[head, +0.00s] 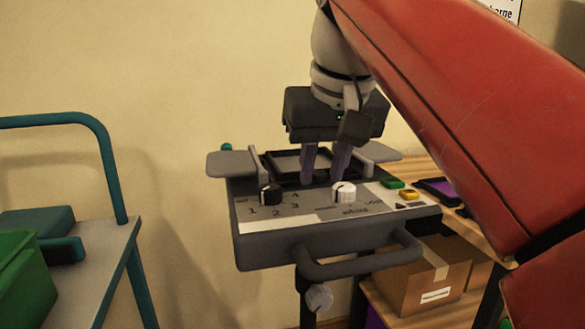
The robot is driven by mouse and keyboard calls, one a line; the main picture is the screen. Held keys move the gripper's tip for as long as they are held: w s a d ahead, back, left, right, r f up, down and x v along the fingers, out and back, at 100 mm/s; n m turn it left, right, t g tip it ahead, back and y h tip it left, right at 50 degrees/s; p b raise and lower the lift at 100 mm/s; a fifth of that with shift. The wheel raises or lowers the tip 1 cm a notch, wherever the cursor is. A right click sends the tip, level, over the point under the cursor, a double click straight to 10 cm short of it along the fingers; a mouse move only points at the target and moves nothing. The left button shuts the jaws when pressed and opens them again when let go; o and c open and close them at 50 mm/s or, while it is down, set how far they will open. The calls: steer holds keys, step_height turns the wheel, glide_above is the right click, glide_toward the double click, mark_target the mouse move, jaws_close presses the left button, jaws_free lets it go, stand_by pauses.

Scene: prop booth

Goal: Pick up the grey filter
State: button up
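A black-framed panel with a grey face (288,163), which looks like the grey filter, lies on top of a dark grey console (280,246). My gripper (324,181) points down over the panel from above. Its two purple fingers stand apart with a gap between them, and nothing is clearly held there. The fingers hide part of the panel's middle and right side. I cannot tell whether the fingertips touch the panel or hang just above it.
The console has a black knob (270,195), a white knob (343,192), green and yellow buttons and a front handle (360,262). A purple framed panel (440,189) lies on the wooden shelf at right, above a cardboard box (422,277). A teal-railed cart (92,262) with a green bin stands left.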

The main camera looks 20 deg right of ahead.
jaws_close()
steer(key=shift+r, duration=0.1)
step_height(320, 180, up, 6)
steer(key=shift+f+p, duration=0.15)
steer(key=shift+p, duration=1.1)
step_height(320, 180, up, 4)
steer(key=shift+r, duration=0.1)
